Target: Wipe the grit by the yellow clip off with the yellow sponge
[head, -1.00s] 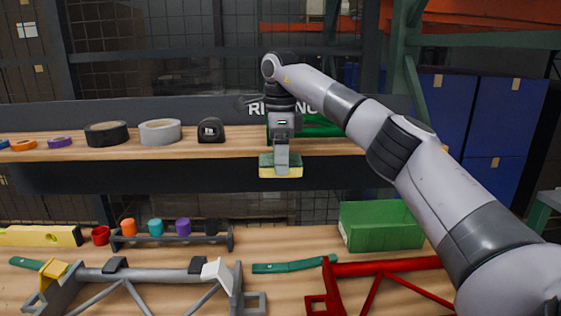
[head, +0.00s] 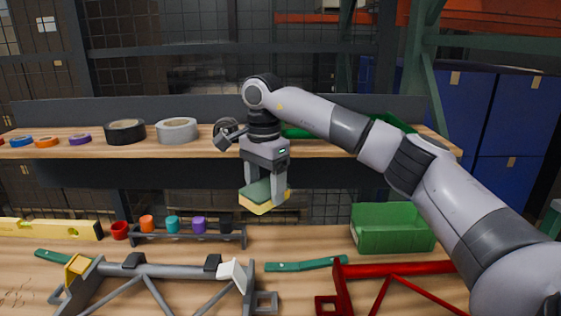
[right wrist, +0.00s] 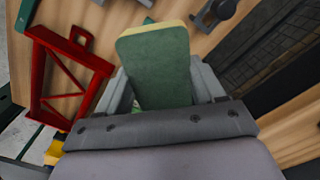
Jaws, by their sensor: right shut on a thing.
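My right gripper (head: 264,194) is shut on the yellow sponge (head: 262,207), which has a green top, and holds it in the air above the workbench, in front of the shelf edge. In the right wrist view the sponge's green face (right wrist: 157,68) shows between the fingers. The yellow clip (head: 78,267) sits at the left end of a grey frame (head: 165,271). Faint brown marks that look like the grit (head: 14,297) lie on the wood left of the clip, at the picture's lower left edge. My left gripper is not in view.
A white clip (head: 233,274) is on the grey frame's right end. A red frame (head: 405,269), green strap (head: 305,264), green bin (head: 393,238), cup rack (head: 195,240) and yellow level (head: 50,229) share the bench. The shelf (head: 60,154) holds tape rolls.

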